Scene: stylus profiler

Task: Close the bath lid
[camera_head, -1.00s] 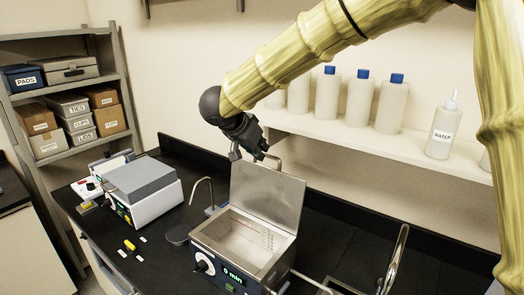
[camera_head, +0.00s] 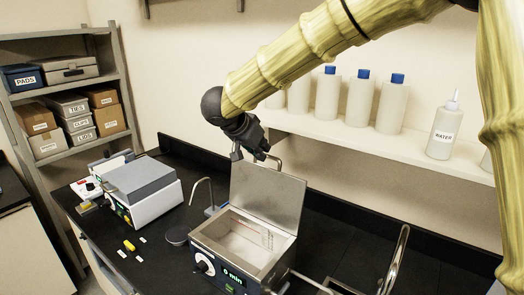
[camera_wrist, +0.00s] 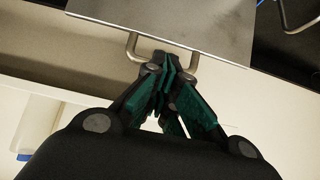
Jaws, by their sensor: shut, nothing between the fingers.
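The bath (camera_head: 240,243) is a metal basin with a dial and a green display on its front. Its flat metal lid (camera_head: 268,195) stands open, upright at the back of the basin. The lid's handle is a bent metal bar; in the wrist view the handle (camera_wrist: 132,48) spans the fingertips at the lid's edge. My gripper (camera_head: 250,155) is at the lid's top edge on its back side, and in the wrist view my gripper (camera_wrist: 163,65) has its fingers together at the handle. Whether the fingertips touch the bar I cannot tell.
A grey-lidded instrument (camera_head: 145,190) stands left of the bath, with a thin curved spout (camera_head: 200,190) between them. White bottles (camera_head: 360,100) stand on the wall shelf (camera_head: 380,145) close behind my arm. A tap (camera_head: 397,255) rises at the right.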

